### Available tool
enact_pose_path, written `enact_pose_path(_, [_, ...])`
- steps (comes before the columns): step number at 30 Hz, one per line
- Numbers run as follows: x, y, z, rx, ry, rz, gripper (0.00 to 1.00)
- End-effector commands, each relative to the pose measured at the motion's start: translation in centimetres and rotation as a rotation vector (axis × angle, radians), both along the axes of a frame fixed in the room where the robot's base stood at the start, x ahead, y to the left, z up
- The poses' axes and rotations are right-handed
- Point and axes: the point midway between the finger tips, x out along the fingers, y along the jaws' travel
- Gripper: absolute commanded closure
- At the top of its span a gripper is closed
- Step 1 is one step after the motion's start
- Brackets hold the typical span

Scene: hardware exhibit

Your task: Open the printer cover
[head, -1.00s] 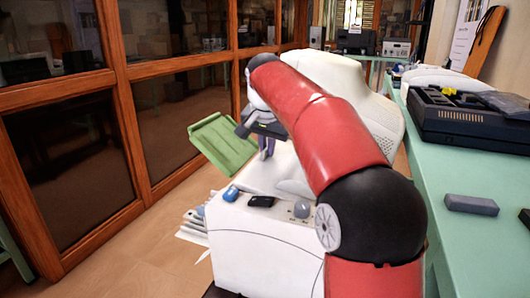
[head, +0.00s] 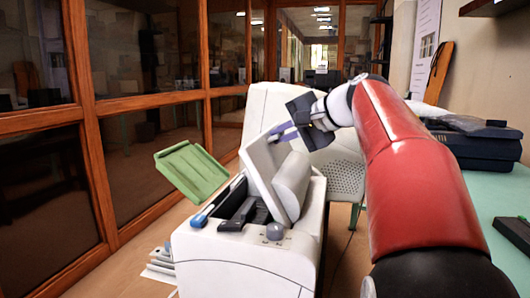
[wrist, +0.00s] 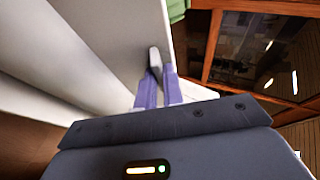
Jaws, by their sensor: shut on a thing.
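The white printer (head: 245,262) stands in front of me in the head view. Its cover (head: 260,165) is tilted up steeply, with the dark inside (head: 240,205) of the printer showing below it. My gripper (head: 282,132) is at the upper part of the raised cover, with its purple fingers pointing left. In the wrist view, the fingers (wrist: 158,88) are shut on a small grey tab (wrist: 154,58) at the cover's white face (wrist: 115,45). The exact contact is partly hidden by the fingers.
A green tray (head: 192,170) sticks out at the printer's left. Wood-framed glass panels (head: 150,145) line the left side. A pale green counter (head: 490,200) with a dark case (head: 475,145) is on the right. A white perforated chair (head: 340,172) stands behind the printer.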

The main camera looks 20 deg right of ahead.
Motion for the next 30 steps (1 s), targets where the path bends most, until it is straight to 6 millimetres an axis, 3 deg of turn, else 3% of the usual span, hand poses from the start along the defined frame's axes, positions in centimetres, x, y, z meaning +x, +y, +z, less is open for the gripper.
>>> enact_pose_path(15, [-4.4,-6.7,-0.5,0.403,-0.269,-0.003,1.00])
enact_pose_path(24, [-6.2,-9.3,-1.3,0.581,-0.387,0.001,1.00])
enact_pose_path(30, [-6.9,-10.2,-1.8,0.575,-0.382,0.002,1.00])
